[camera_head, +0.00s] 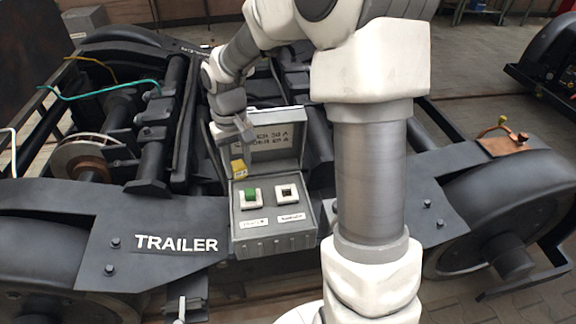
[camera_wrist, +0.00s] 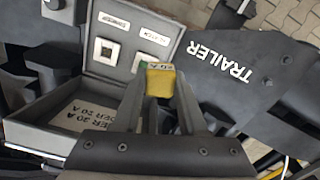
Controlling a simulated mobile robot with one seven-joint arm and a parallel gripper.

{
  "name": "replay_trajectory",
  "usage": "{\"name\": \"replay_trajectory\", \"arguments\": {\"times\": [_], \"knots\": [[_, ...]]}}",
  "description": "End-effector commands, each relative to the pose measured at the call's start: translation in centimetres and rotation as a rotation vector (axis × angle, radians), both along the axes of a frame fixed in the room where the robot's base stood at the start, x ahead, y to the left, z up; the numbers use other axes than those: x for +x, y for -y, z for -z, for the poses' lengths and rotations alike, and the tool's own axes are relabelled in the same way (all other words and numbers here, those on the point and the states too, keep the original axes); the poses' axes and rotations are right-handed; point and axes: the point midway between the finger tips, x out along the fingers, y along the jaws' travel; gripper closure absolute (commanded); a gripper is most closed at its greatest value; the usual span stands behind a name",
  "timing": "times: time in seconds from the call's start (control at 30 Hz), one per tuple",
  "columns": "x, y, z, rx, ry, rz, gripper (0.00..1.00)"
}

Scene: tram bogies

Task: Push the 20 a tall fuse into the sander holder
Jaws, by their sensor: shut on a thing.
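My gripper (camera_head: 236,158) is shut on a yellow fuse (camera_head: 238,168), held above the left part of an open grey fuse box. The fuse also shows in the wrist view (camera_wrist: 160,82) between the two fingers, with dark "20 A" marking on its end. The sander holder (camera_head: 287,192) is the white-framed socket on the right in the head view; its dark opening looks empty. It also shows in the wrist view (camera_wrist: 104,50), apart from the fuse. A green fuse (camera_head: 251,194) sits in the left holder; the held fuse mostly hides it in the wrist view.
The grey box (camera_head: 275,243) has its lid (camera_head: 272,115) raised behind the holders, with printed text inside. White labels (camera_head: 291,217) lie in front of the holders. Dark bogie frame parts and the TRAILER plate (camera_head: 176,243) surround the box.

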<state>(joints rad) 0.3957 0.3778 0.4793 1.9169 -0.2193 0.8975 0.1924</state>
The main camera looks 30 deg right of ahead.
Motion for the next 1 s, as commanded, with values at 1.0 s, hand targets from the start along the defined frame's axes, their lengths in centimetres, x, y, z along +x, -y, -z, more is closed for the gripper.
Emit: {"name": "replay_trajectory", "arguments": {"times": [1.0], "knots": [[4.0,12.3,8.7,0.0,-0.003,-1.072,1.0]]}}
